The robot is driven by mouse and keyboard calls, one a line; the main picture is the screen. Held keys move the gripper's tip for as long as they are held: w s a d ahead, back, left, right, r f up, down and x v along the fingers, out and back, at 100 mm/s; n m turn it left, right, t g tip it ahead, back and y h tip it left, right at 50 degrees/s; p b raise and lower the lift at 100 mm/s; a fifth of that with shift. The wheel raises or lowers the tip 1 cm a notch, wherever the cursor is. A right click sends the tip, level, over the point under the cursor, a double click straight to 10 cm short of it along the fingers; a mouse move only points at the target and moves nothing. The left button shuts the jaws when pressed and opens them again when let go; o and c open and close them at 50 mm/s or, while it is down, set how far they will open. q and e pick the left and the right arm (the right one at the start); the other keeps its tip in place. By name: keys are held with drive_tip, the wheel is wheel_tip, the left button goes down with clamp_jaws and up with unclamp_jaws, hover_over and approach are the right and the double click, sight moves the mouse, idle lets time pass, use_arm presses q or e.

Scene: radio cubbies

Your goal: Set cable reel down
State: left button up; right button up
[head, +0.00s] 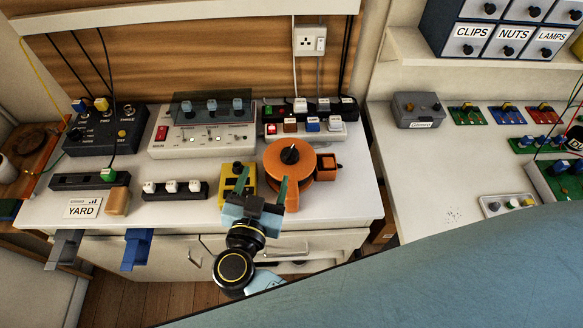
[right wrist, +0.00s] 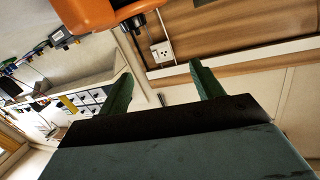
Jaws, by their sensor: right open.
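The cable reel (head: 300,167) is a round orange drum with a dark knob on top. It appears to rest on the white bench near its front edge. It also shows at the top of the right wrist view (right wrist: 90,12). My right gripper (head: 262,184) is open, at the bench's front edge on the reel's near left side. Its green fingers stand apart in the right wrist view (right wrist: 160,76), with nothing between them there. In the head view the right finger overlaps the reel's near side; I cannot tell whether they touch. My left gripper is not in view.
A yellow box (head: 228,181) stands just left of the reel, partly behind the gripper. A power strip (head: 330,131) lies behind. The bench (head: 355,200) is clear at its front right.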

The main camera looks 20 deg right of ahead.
sight(286, 158)
drive_tip(key=w+d+f+b, duration=0.1)
drive_tip(key=w+d+f+g+h+b, duration=0.1)
drive_tip(key=d, duration=0.1)
drive_tip(key=w+d+f+g+b, duration=0.1)
drive_tip(key=w+d+f+b, duration=0.1)
drive_tip(key=shift+d+m+h, duration=0.15)
drive_tip(key=shift+m+h, duration=0.15)
drive_tip(key=shift+h, duration=0.1)
drive_tip(key=shift+w+d+b, duration=0.15)
drive_tip(key=shift+w+b, duration=0.15)
drive_tip(key=shift+b, duration=0.15)
drive_tip(key=w+b, duration=0.1)
drive_tip(key=w+d+f+b, duration=0.1)
drive_tip(key=b, duration=0.1)
drive_tip(key=shift+w, duration=0.1)
drive_tip(key=shift+b+x, duration=0.75)
drive_tip(key=shift+x, duration=0.35)
drive_tip(key=shift+d+r, duration=0.1)
drive_tip(key=shift+r, duration=0.15)
drive_tip(key=shift+c, duration=0.8)
drive_tip(key=c, duration=0.5)
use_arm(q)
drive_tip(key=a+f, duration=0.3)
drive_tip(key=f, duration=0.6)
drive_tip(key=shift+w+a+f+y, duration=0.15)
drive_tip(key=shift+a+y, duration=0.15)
use_arm(e)
clamp_jaws()
